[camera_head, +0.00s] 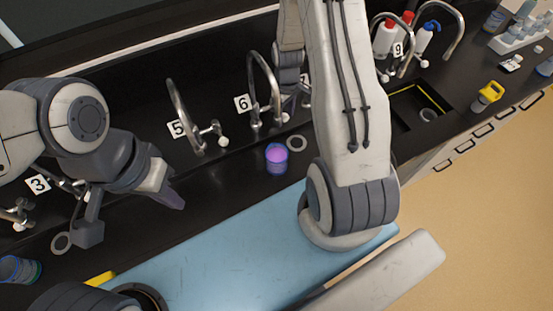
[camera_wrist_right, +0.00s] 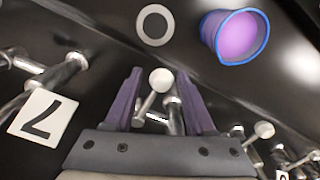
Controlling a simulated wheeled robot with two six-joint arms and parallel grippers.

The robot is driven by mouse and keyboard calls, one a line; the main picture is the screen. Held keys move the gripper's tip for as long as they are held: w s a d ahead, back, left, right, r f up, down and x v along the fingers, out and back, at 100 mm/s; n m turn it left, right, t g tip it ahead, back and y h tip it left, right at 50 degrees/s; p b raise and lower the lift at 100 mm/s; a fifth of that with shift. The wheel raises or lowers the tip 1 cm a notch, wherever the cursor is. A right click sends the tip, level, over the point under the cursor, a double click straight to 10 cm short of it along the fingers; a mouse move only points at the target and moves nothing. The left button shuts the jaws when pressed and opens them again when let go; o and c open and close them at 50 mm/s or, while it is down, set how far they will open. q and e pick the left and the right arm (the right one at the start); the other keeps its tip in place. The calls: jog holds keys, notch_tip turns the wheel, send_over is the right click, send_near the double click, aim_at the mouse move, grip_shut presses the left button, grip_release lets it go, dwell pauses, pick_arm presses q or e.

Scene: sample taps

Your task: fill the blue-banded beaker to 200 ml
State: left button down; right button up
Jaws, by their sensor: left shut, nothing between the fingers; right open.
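A beaker (camera_head: 277,158) with a violet interior stands upright on the black bench in front of tap 6 (camera_head: 264,85). The right wrist view shows the beaker (camera_wrist_right: 235,37) with a blue rim; its level cannot be read. My right gripper (camera_head: 289,104) is at the taps, partly hidden by my arm. In the right wrist view my right gripper (camera_wrist_right: 159,78) is open, with a white tap knob (camera_wrist_right: 161,80) showing between its fingers; contact cannot be told. My left gripper (camera_head: 168,192) is shut and empty above the bench, left of the beaker.
A grey ring (camera_head: 296,143) lies beside the beaker. Tap 5 (camera_head: 183,115) stands to the left. A blue-green container (camera_head: 18,269) is at lower left. Bottles (camera_head: 385,38) and a sink opening (camera_head: 410,108) are at right. A blue mat (camera_head: 215,255) lies in front.

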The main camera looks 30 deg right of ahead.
notch_tip(320, 180, up, 6)
jog(key=p, duration=0.4)
jog(key=shift+r, duration=0.25)
jog(key=shift+f, duration=0.1)
